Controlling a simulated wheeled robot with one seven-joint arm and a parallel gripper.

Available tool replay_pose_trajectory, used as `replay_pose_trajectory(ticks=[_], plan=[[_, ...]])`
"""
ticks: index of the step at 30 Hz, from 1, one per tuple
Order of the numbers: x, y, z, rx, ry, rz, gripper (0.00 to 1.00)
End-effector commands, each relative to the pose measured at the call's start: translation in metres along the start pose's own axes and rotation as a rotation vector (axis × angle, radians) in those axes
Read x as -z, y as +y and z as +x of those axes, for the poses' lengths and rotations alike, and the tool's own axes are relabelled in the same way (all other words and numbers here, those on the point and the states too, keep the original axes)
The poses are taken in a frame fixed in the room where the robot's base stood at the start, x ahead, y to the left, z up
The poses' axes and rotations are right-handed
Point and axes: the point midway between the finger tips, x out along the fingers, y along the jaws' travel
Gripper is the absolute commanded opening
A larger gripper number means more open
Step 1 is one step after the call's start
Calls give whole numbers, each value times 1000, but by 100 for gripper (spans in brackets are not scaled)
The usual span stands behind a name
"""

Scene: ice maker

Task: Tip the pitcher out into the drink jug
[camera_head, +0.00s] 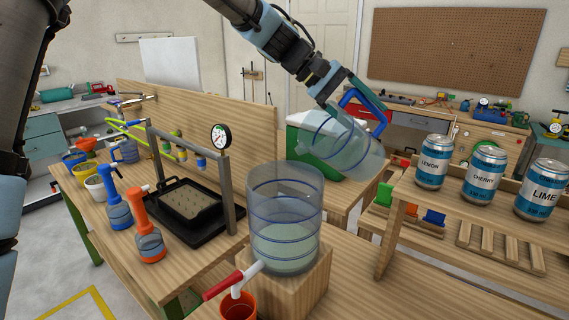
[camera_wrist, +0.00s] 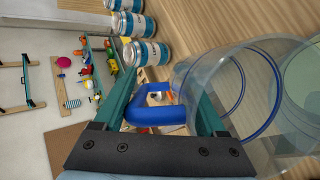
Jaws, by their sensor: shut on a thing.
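The pitcher (camera_head: 342,148), clear with blue bands and a blue handle (camera_head: 376,108), hangs tilted above and to the right of the drink jug in the head view. My gripper (camera_head: 358,98) is shut on its handle. The wrist view shows the handle (camera_wrist: 158,114) between the fingers and the pitcher wall (camera_wrist: 212,85) to the right. I cannot tell whether the pitcher holds liquid. The drink jug (camera_head: 285,205) is a clear upright cylinder with blue bands, standing on a wooden block (camera_head: 300,285). Pale liquid (camera_head: 284,258) lies in its lower part. The two appear apart.
A red-handled tap (camera_head: 222,285) sticks out from the jug over an orange cup (camera_head: 237,306). Three cans, lemon (camera_head: 434,163), cherry (camera_head: 484,175) and lime (camera_head: 540,190), stand on a shelf at right. Spray bottles (camera_head: 148,235) and a gauge rig (camera_head: 190,150) stand at left.

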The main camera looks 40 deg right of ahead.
Motion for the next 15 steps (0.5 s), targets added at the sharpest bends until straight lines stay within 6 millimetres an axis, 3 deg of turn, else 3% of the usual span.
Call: replay_pose_trajectory(ticks=[5,15], plan=[[2,8,5,88,-18,-31,0],[17,-10,50,300,-59,-116,0]])
